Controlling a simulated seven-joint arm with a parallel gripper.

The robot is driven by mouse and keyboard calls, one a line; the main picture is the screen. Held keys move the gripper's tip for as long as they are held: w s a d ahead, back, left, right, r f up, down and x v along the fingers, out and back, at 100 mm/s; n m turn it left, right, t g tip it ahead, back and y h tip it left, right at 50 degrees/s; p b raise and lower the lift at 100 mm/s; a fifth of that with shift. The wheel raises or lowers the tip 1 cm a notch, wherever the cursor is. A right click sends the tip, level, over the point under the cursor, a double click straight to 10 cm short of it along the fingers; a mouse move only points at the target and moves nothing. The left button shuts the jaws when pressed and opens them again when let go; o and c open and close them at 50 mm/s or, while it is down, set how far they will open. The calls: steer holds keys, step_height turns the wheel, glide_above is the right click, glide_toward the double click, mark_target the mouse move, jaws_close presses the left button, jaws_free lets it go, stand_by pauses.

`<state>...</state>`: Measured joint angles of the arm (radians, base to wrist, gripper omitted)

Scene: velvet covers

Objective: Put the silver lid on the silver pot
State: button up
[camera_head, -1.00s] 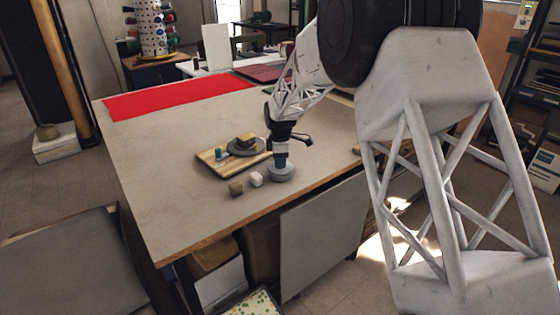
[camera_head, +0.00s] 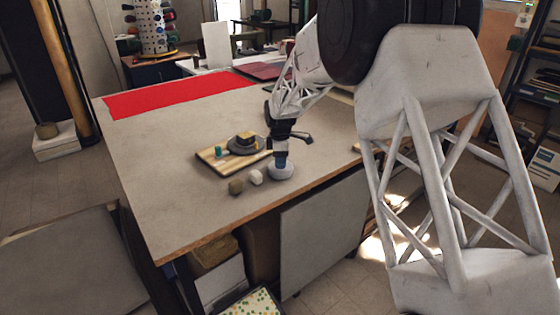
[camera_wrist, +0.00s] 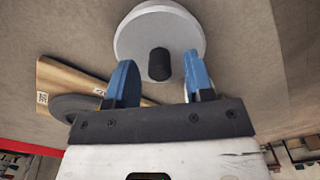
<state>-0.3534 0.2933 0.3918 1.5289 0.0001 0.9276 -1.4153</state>
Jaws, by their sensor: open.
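The silver lid (camera_head: 284,174) is a pale round disc near the front edge of the table. In the wrist view the lid (camera_wrist: 135,38) shows a black knob (camera_wrist: 159,64) standing up at its middle. My gripper (camera_head: 281,161) is over the lid, pointing down. In the wrist view my gripper (camera_wrist: 160,62) is open, with its blue fingers on either side of the knob and a gap visible on both sides. I cannot make out a separate silver pot, and what lies under the disc is hidden.
A brown lump (camera_head: 236,187) and a white lump (camera_head: 256,178) sit near the front edge.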

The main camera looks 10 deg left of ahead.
step_height(320, 180, up, 12)
steer(key=shift+r, duration=0.15)
stand_by(0.5)
stand_by(0.7)
steer(key=s+d+r+m+t, duration=0.1)
steer(key=s+d+r+m, duration=0.4)
steer(key=s+d, duration=0.6)
steer(key=s+d+r+m, duration=0.55)
steer(key=s+d, duration=0.35)
steer(key=s, duration=0.4)
steer(key=s+d+f+m, duration=0.1)
steer(key=s+d+m, duration=0.2)
steer(key=s, duration=0.6)
steer(key=s+d+f+m+t, duration=0.1)
steer(key=s+d+f+m, duration=0.1)
steer(key=s, duration=0.8)
steer(key=s+d+f+m, duration=0.2)
steer(key=s+d+m, duration=0.3)
steer(key=s, duration=0.5)
steer(key=shift+d+f+t, duration=0.25)
steer(key=shift+d+t, duration=0.05)
steer(key=shift+d, duration=0.1)
